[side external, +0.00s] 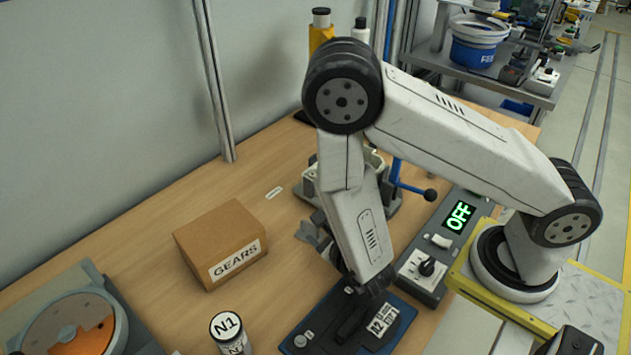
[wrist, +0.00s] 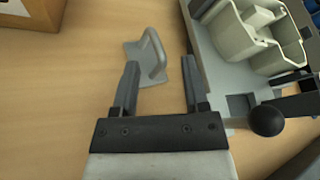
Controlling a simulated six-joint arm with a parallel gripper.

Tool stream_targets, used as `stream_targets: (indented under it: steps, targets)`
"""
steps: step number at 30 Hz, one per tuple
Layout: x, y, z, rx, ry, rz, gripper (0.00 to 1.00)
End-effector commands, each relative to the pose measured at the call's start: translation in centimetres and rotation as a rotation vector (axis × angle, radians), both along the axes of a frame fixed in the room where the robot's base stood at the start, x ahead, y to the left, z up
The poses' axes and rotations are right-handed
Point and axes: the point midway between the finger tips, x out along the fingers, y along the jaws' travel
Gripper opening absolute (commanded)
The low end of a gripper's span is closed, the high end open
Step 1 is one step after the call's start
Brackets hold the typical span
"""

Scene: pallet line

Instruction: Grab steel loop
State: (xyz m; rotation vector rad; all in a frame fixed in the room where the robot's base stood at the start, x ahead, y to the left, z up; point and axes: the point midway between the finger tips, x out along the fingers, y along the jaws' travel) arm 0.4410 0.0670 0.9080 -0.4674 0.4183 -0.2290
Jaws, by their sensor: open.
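The steel loop (wrist: 153,56) is a grey bent handle on a small flat plate, on the wooden table in the wrist view. My gripper (wrist: 160,63) is open and empty. Its two dark fingers point toward the loop, which shows between and just beyond the fingertips, nearer the left one. I see no contact, and the height gap cannot be judged. In the side external view, a grey piece of the loop (side external: 311,233) shows beside my forearm, which hides much of the gripper.
A grey fixture with pale cups (wrist: 262,45) and a black ball knob (wrist: 267,120) stands close to the right finger. A cardboard GEARS box (side external: 222,245), an N1 canister (side external: 229,333), a dark blue N2 case (side external: 330,335) and an OFF control box (side external: 437,245) surround the area.

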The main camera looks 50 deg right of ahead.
Motion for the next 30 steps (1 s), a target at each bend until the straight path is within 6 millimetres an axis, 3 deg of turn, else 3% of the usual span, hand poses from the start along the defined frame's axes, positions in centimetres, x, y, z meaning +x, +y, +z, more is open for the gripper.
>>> stream_targets:
  steps: [9,26,28,30]
  targets:
    - [2.2,-0.8,-0.8,0.000,0.000,-0.002,0.57]
    - [2.4,-0.8,-0.9,0.000,-0.001,0.000,0.57]
    - [2.4,-0.8,-0.9,0.000,0.000,0.000,0.42]
    - [2.4,-0.8,-0.9,0.000,0.000,0.000,0.19]
